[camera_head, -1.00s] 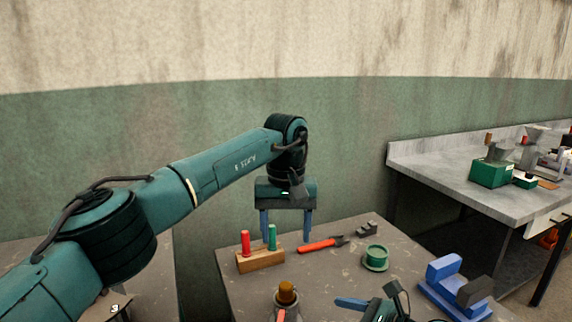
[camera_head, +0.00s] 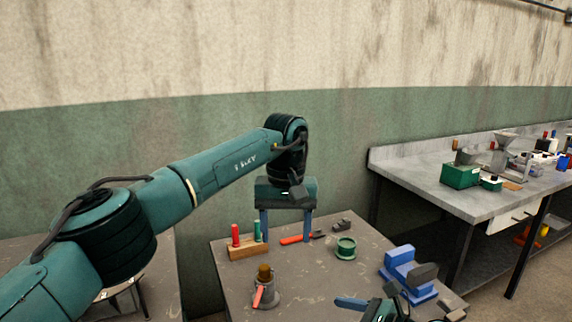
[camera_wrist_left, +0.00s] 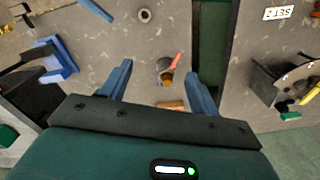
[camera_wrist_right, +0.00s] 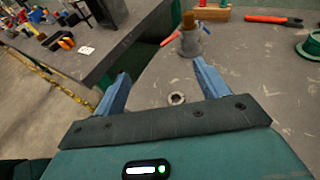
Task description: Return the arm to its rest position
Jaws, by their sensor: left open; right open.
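My left gripper (camera_head: 286,224) hangs from its raised arm over the far part of the grey work table (camera_head: 310,285). Its two blue fingers are apart with nothing held between them. In the left wrist view the fingers (camera_wrist_left: 160,85) are spread, and the grey holder with a red-handled tool (camera_wrist_left: 165,68) shows between them, below. My right gripper (camera_wrist_right: 155,92) is open and empty over the table's near edge. A blue fingertip of it (camera_head: 352,303) shows at the bottom of the head view.
A wooden block with red and green handles (camera_head: 248,252), red-handled pliers (camera_head: 292,240), a green spool (camera_head: 345,248) and a blue vise-like fixture (camera_head: 407,272) stand on the table. A second bench (camera_head: 430,190) with a green box (camera_head: 461,176) is at the right. Air above the table is free.

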